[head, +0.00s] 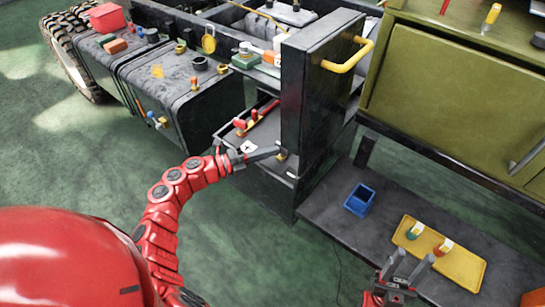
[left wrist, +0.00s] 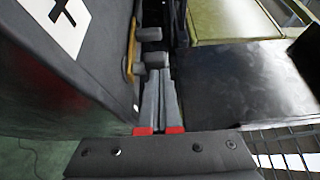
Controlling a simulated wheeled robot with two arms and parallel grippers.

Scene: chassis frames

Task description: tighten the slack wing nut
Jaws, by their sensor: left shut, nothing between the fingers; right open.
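A small brass-coloured piece (head: 282,156), which looks like the wing nut, sits low on the dark upright post (head: 305,95). In the left wrist view a brass piece (left wrist: 131,48) shows edge-on beside the fingertips; its wings and thread cannot be made out. My left gripper (head: 279,151) is shut and empty, its tips right at the brass piece. It also shows in the left wrist view (left wrist: 158,70). I cannot tell whether it touches. My right gripper (head: 408,264) is open and empty at the lower right, near the yellow tray.
A ledge with red-handled tools (head: 252,118) lies left of the post. A yellow handle (head: 348,57) juts from the post's right side. A blue bin (head: 359,199) and a yellow tray (head: 462,264) with two small items stand on the low dark shelf (head: 325,208).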

